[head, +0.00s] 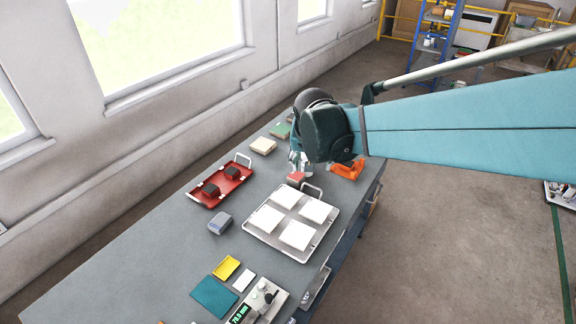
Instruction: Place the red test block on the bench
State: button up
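A small block with a red top (296,177) shows at the far edge of the metal tray with white tiles, directly below my gripper. My gripper (299,168) points down over the bench (150,245), with its fingertips close to this block. The fingers are small and partly hidden by my wrist, so I cannot tell whether they touch or grip the block, or whether the block rests on something. A red tray (207,199) to the left holds two dark blocks (232,173).
A metal tray (272,250) holds several white tiles. An orange tool (347,170) lies right of the gripper. A grey block (220,223), yellow piece (226,268), teal mat (213,297) and gauge (262,298) are nearer. Beige and green pieces lie behind. The bench's left side is clear.

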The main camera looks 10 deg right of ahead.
jog(key=w+f+m+h, duration=0.1)
jog(key=w+f+m, duration=0.1)
jog(key=w+f, duration=0.75)
jog(key=m+g+h+b, duration=0.1)
jog(key=m+b, duration=0.1)
send_near(296, 176)
jog(key=f, duration=0.2)
jog(key=shift+w+d+r, duration=0.2)
jog(key=shift+w+d, duration=0.05)
jog(key=shift+w, duration=0.15)
jog(key=shift+x, duration=1.35)
jog(key=shift+x, duration=2.6)
